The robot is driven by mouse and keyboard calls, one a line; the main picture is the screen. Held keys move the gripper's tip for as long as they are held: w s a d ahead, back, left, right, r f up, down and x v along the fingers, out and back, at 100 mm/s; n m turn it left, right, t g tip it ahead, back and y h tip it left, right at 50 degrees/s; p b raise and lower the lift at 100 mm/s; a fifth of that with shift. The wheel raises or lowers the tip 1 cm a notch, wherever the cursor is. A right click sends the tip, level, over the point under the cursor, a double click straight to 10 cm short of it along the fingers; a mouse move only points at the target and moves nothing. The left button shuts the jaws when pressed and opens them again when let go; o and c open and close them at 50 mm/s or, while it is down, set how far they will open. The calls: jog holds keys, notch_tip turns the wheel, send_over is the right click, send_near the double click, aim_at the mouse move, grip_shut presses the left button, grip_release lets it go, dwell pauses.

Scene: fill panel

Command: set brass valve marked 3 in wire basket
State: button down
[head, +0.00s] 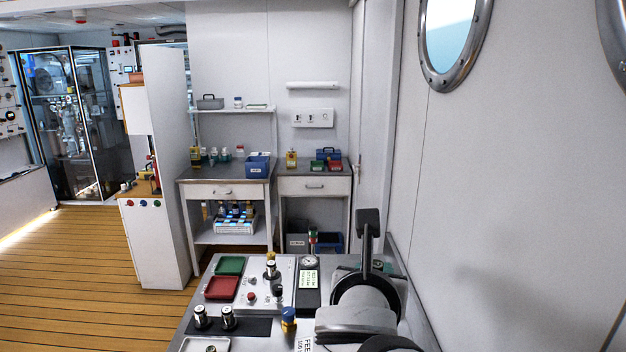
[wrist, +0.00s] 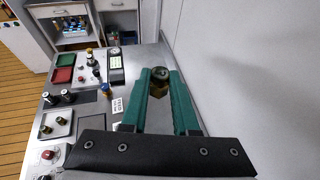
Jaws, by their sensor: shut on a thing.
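My gripper (wrist: 159,90) shows in the wrist view with its two green fingers shut on a brass valve (wrist: 157,90) with a dark round top. The valve is between the fingertips, over the right side of the panel. I cannot read a number on it. In the head view my own arm hides most of the gripper and the held valve. Another brass piece (head: 270,270) stands upright further back on the panel. I cannot make out a wire basket in either view.
A green tray (head: 230,265) and a red tray (head: 221,288) lie on the panel's left. A blue-and-yellow knob (head: 288,320) stands near the front middle, and a gauge (head: 309,262) is at the back. The white wall (head: 510,200) rises close on the right.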

jog(key=w+a+f+n+g+y, duration=0.1)
jog(key=a+f+n+g+y, duration=0.6)
jog(key=a+n+y, duration=0.7)
jog(key=s+d+f+n+g+y, duration=0.1)
jog(key=s+d+f+n+g, duration=0.1)
jog(key=s+n+g, duration=0.4)
jog(key=s+d+f+n+g+y, duration=0.1)
jog(key=s+d+f+n+g, duration=0.1)
jog(key=s+n+g, duration=0.45)
jog(key=shift+m+t, duration=0.45)
jog(key=shift+t, duration=0.4)
jog(key=f, duration=0.9)
jog(key=s+f, duration=0.1)
jog(key=f, duration=0.8)
jog(key=s+f, duration=0.1)
jog(key=f, duration=0.9)
jog(key=shift+s+d, duration=0.1)
jog(key=shift+d, duration=0.1)
